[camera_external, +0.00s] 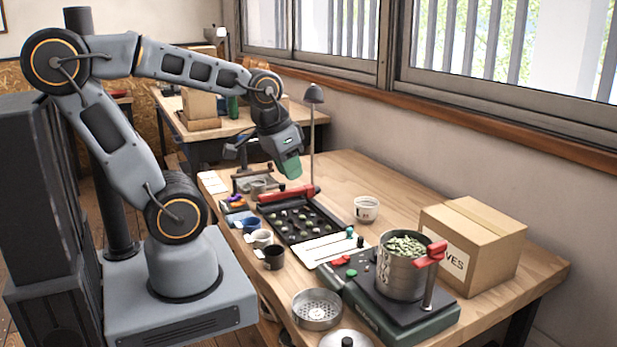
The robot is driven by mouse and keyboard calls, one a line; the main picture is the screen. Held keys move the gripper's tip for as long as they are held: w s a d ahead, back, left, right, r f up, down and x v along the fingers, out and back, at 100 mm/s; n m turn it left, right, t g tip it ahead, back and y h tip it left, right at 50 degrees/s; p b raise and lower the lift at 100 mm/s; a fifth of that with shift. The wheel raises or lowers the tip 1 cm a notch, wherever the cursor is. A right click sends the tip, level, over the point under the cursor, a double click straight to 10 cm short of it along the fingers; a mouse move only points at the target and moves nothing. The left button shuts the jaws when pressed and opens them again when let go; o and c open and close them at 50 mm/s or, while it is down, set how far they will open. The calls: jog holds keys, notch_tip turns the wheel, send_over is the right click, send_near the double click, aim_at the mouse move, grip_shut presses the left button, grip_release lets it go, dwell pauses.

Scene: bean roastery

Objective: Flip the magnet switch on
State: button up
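I cannot tell for sure which part is the magnet switch. A red bar (288,193) lies along the far edge of a black tray (325,236) holding several small dark and pale pieces. A green-and-black base (383,324) carries small red and green knobs (350,272) on its left. A steel pot (399,280) of green beans stands on that base, with a red clamp-like part (430,255) on a post beside it. My gripper (289,172) hangs above the far end of the table, over the red bar's area, apparently touching nothing. Its finger gap is not clear.
A cardboard box (478,255) stands right of the pot. The table's back right is clear.

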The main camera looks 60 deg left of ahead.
jog(key=shift+n+g, duration=0.4)
jog(key=shift+n, duration=0.5)
jog(key=a+f+b, duration=0.1)
jog(key=a+f, duration=0.2)
jog(key=a, duration=0.1)
jog(key=shift+f, duration=0.25)
jog(key=shift+c, duration=1.4)
jog(key=a+f+n+b, duration=0.1)
jog(key=a, duration=0.1)
jog(key=w+a+f+n, duration=0.1)
jog(key=a, duration=0.1)
jog(key=a+f+g+b, duration=0.1)
jog(key=a, duration=0.2)
jog(key=shift+w+n+y+b, duration=0.3)
jog(key=shift+n, duration=0.1)
grip_shut()
jog(key=s+a+f+m+b, duration=0.1)
jog(key=a+m+b, duration=0.1)
jog(key=a, duration=1.3)
jog(key=s+a+f+m+b, duration=0.1)
jog(key=a+f+m+b, duration=0.1)
jog(key=a, duration=1.3)
jog(key=shift+s+a+f+m+h+b, duration=0.2)
jog(key=shift+s+m+h+b, duration=0.2)
jog(key=shift+m, duration=0.1)
